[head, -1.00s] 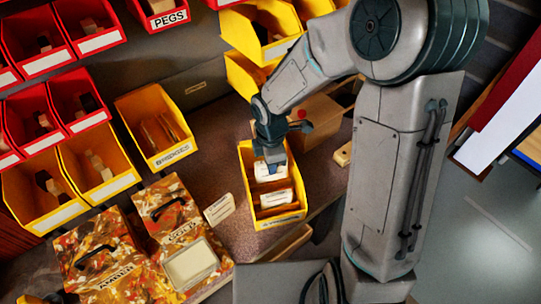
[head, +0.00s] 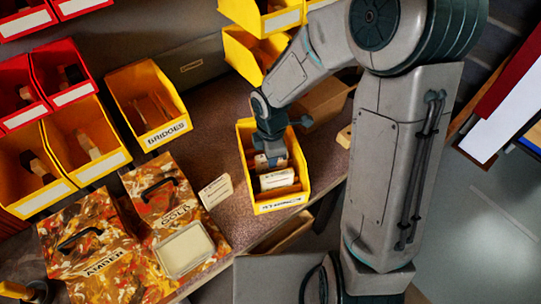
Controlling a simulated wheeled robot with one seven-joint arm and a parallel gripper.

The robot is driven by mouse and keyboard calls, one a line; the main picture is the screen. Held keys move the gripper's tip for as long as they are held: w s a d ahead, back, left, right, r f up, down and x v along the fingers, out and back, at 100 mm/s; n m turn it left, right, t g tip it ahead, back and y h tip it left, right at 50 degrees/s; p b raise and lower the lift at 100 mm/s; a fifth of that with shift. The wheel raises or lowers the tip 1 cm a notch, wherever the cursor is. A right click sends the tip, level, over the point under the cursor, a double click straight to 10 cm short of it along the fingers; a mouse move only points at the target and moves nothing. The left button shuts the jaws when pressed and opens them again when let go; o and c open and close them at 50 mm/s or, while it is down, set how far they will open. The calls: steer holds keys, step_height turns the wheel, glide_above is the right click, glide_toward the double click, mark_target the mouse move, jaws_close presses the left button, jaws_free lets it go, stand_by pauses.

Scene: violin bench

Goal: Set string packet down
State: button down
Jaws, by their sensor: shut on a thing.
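My gripper (head: 269,152) points down into a yellow bin labelled STRINGS (head: 281,205) on the bench. It is shut on a pale string packet (head: 262,163) at the back part of the bin. The fingers hide part of this packet, and I cannot tell whether it touches the bin floor. Another white packet (head: 277,179) lies in the bin just in front of the held one.
A yellow BRIDGES bin (head: 166,133) stands to the left. Marbled AMBER (head: 105,266) and GOLD (head: 182,214) cases and a small upright card (head: 216,191) are at the front left. Bare bench (head: 212,140) shows between the bins.

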steer(key=shift+f+b, duration=0.45)
steer(key=shift+f, duration=0.15)
steer(key=c, duration=1.3)
jaws_free()
steer(key=shift+c, duration=0.2)
steer(key=shift+r, duration=0.1)
step_height(320, 180, up, 14)
steer(key=p, duration=0.2)
